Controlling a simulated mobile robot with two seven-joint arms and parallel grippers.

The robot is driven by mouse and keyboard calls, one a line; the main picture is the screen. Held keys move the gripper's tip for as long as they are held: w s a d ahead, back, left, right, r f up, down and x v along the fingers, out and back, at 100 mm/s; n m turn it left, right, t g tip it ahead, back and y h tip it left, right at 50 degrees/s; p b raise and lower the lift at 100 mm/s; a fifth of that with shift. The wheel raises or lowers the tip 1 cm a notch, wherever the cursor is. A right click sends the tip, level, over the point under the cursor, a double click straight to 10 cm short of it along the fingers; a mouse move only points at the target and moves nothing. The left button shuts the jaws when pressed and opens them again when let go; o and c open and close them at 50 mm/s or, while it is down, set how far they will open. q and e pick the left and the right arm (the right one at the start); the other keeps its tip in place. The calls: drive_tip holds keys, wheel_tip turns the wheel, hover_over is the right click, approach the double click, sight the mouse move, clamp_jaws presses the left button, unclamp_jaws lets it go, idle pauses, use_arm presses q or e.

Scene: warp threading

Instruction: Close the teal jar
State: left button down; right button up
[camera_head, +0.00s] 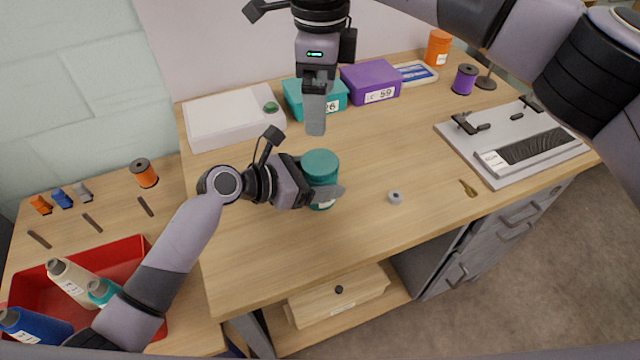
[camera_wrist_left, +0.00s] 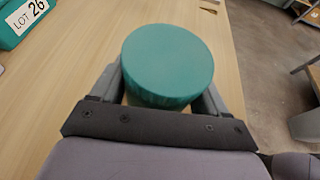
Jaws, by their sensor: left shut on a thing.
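The teal jar (camera_head: 322,196) stands upright on the wooden table, with a pale label low on its side. A round teal lid (camera_head: 320,165) covers its top; whether it is fastened cannot be told. In the left wrist view the lid (camera_wrist_left: 168,62) fills the space between the fingers and hides most of the jar. My left gripper (camera_head: 330,190) is shut around the jar from the left side. My right gripper (camera_head: 315,128) points down above the table, behind the jar and apart from it. Its fingers overlap in the head view, so its opening is unclear.
A teal box (camera_head: 297,101) and a purple box (camera_head: 368,77) stand behind. A small grey ring-like piece (camera_head: 395,197) and a brass piece (camera_head: 468,188) lie to the right. A grey board (camera_head: 480,150) sits farther right. The table in front of the jar is clear.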

use_arm(q)
unclamp_jaws()
drive_tip(key=shift+p+v, duration=0.35)
drive_tip(key=shift+v, duration=3.25)
drive_tip(key=shift+s+f, duration=0.1)
drive_tip(key=shift+f, duration=0.05)
